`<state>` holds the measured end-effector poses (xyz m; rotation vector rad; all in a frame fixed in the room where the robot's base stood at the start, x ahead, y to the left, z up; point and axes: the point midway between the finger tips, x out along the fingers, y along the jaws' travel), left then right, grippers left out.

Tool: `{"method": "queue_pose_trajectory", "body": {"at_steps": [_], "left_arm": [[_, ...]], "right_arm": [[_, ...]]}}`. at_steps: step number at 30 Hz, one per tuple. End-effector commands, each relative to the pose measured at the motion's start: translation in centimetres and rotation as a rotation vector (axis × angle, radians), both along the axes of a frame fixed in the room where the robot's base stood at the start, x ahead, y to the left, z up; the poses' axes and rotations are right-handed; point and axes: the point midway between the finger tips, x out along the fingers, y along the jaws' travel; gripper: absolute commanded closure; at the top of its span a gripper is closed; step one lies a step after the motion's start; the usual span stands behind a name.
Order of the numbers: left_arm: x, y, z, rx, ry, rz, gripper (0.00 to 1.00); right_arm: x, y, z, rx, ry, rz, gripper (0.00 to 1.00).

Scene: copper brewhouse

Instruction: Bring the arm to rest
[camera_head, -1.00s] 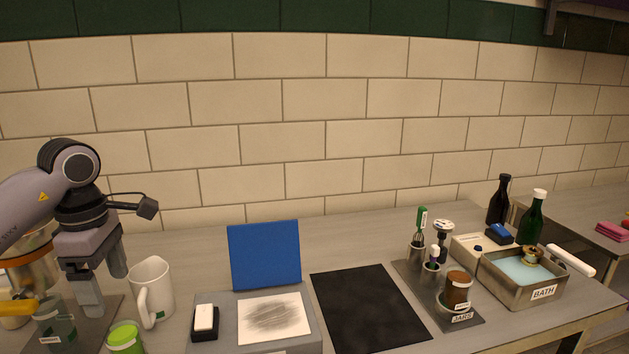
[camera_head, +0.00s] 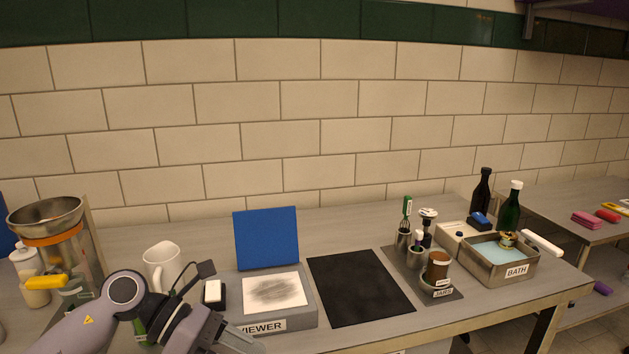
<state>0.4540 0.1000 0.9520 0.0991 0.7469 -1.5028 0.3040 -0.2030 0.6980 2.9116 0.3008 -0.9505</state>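My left arm comes in from the lower left, low in front of the bench's near edge. Its gripper (camera_head: 232,342) points right, in front of the grey box labelled VIEWER (camera_head: 278,325). The fingers are partly cut off by the bottom of the picture, so I cannot tell whether they are apart or what is between them. My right gripper is not in view.
A white mug (camera_head: 162,266) and a white block on a black holder (camera_head: 213,292) stand behind my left arm. A steel funnel vessel (camera_head: 48,222) is at far left. A black mat (camera_head: 358,288), jars tray (camera_head: 452,296) and bath (camera_head: 512,268) lie right.

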Motion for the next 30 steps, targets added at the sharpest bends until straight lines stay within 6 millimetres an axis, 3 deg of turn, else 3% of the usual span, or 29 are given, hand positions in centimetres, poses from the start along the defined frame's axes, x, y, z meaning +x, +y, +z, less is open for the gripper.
{"method": "queue_pose_trajectory", "body": {"at_steps": [3, 6, 10, 14, 17, 22, 29, 30], "left_arm": [[-1.6, -3.4, 0.8, -0.274, 0.189, 0.118, 0.18], [-1.9, -4.8, 1.7, -0.489, 0.37, 0.242, 0.18], [-1.5, -4.7, 2.3, -0.749, 0.638, 0.43, 0.18], [-0.6, -2.8, 1.2, -0.982, 0.93, 0.646, 0.18], [-0.2, -0.6, -1.1, -1.141, 1.166, 0.827, 0.18], [-1.3, 3.9, -7.7, -1.373, 1.581, 1.167, 0.18], [-8.2, 8.7, -18.2, -1.59, 2.107, 1.647, 0.18], [-9.6, 9.2, -19.5, 1.547, -2.089, -1.646, 0.18]], "right_arm": [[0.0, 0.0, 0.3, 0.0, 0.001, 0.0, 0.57], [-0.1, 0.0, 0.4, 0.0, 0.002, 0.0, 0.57], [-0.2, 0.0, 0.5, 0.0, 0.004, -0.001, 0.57], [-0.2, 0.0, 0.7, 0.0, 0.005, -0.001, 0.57], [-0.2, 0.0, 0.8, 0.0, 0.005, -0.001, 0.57], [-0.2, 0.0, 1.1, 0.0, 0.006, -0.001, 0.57], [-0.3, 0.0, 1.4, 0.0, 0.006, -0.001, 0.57], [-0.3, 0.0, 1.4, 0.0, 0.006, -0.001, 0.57]]}}
